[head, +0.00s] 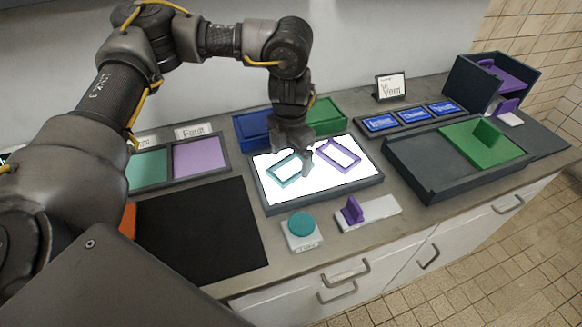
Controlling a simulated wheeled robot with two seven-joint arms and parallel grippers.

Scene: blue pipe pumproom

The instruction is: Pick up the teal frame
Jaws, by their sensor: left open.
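The teal frame (285,181) is a thin rectangular outline lying on a bright white lit panel (277,202). A purple frame (352,164) of similar shape lies to its right on the same panel. My left gripper (298,165) hangs pointing down over the panel, between the two frames. It is open and holds nothing that I can see. It covers the upper right part of the teal frame. Whether its fingers touch the frame is not clear. My right gripper is not in view.
In front of the panel stand a teal round button (301,224) and a purple handle piece (354,210). Blue (252,129) and green (327,115) bins stand behind. A dark tray with a green plate (484,146) is at right. A black mat (200,232) lies at left.

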